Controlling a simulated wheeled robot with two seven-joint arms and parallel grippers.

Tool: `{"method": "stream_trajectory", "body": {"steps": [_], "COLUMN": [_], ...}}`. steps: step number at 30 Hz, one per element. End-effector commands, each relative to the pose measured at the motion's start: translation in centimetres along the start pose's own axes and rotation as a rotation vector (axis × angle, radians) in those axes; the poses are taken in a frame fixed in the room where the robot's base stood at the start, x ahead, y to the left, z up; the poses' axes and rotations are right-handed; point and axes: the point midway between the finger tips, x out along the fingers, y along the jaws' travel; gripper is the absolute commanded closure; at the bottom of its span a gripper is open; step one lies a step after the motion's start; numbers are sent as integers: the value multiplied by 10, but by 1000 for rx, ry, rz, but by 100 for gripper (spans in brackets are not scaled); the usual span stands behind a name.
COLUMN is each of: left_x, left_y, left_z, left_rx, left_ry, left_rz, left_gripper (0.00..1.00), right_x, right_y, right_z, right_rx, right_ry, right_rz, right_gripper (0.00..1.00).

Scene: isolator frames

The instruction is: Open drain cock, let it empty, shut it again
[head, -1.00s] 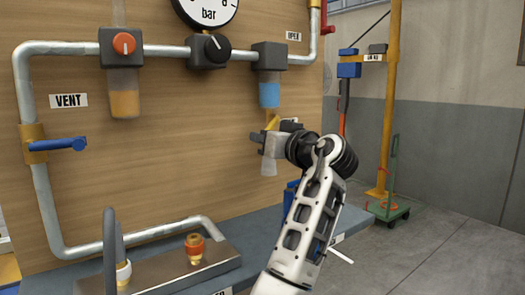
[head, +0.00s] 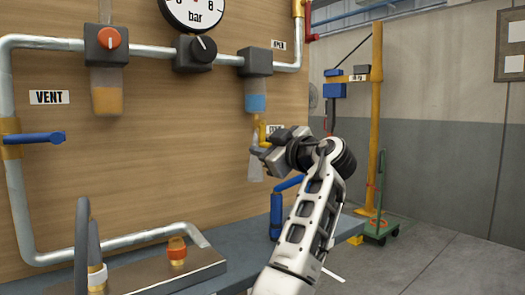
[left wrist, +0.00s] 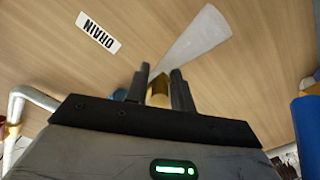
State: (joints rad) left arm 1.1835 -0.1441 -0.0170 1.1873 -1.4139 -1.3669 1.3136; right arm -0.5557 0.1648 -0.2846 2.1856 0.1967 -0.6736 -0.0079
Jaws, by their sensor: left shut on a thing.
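The clear filter bowl (head: 255,96) hangs under a dark block on the pipe, with blue liquid in its lower part. The brass drain cock (head: 257,131) is below the bowl. My left gripper (head: 262,152) is shut on the cock, partly hiding it. In the left wrist view, the brass cock (left wrist: 160,90) sits between the two dark fingers (left wrist: 160,86). A pale translucent cone, seemingly the outflow (head: 255,168), spreads downward below the cock; it also shows in the left wrist view (left wrist: 190,45). My right gripper is out of view.
A second bowl with orange liquid (head: 107,100) hangs at the left. A blue vent lever (head: 35,138), a black knob (head: 203,48) and a gauge (head: 197,8) are on the panel. A blue handle (head: 277,205) stands at the ledge's right.

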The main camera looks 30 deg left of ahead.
Motion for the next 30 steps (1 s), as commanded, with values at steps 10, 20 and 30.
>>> {"method": "stream_trajectory", "body": {"steps": [10,20,30], "left_x": [0,0,-4], "left_y": [1,1,1], "left_z": [-3,-2,1], "left_rx": [-47,-46,-39], "left_ry": [5,4,0], "left_rz": [-4,-3,-1], "left_gripper": [98,62,62], "right_x": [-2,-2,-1], "right_y": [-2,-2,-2], "right_z": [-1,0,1], "right_rx": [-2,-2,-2], "right_ry": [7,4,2], "right_rz": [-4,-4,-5], "right_gripper": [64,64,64]}}
